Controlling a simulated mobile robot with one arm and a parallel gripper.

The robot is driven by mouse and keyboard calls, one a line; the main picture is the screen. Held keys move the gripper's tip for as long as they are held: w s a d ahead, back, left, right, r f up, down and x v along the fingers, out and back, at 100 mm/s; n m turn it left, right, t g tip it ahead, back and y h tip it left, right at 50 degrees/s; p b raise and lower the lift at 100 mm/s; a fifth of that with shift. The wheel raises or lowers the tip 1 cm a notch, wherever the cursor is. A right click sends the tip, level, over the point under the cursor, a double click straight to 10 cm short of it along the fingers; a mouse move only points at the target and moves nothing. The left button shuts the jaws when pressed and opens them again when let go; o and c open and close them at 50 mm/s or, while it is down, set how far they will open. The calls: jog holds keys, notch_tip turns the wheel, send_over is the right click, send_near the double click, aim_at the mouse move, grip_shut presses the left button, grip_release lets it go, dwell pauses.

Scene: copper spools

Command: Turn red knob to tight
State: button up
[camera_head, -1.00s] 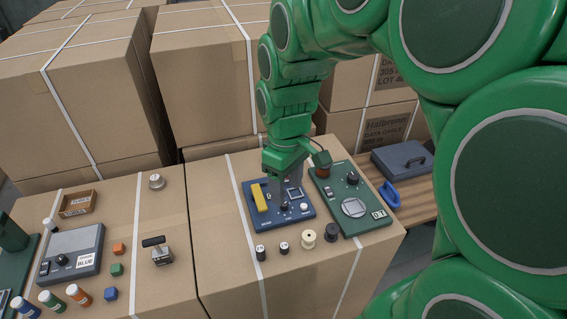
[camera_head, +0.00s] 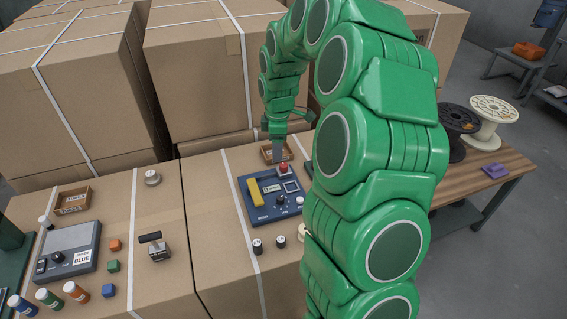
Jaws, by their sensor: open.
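The red knob (camera_head: 283,169) sits at the far edge of a blue panel (camera_head: 258,211) on the cardboard box top. The panel also carries a yellow handle (camera_head: 256,192), a small display (camera_head: 272,188), a black knob (camera_head: 280,199) and a white button (camera_head: 299,200). My gripper (camera_head: 278,158) points down just above and behind the red knob. It is open, with nothing seen between its fingers. I cannot tell whether the fingers touch the knob. The knob's markings are too small to read.
My arm covers the right of the box. A small wooden tray (camera_head: 268,153) lies behind the panel. Small spools (camera_head: 258,247) stand in front of it. A grey device (camera_head: 68,250), a black-handled clamp (camera_head: 155,246) and coloured blocks (camera_head: 114,266) stand at left.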

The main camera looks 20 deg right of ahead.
jog(key=n, duration=0.2)
send_over(283, 165)
notch_tip(283, 165, down, 5)
jog(key=shift+s+d+f, duration=0.1)
jog(key=shift+f, duration=3.85)
jog(key=c, duration=1.1)
jog(key=shift+o, duration=0.2)
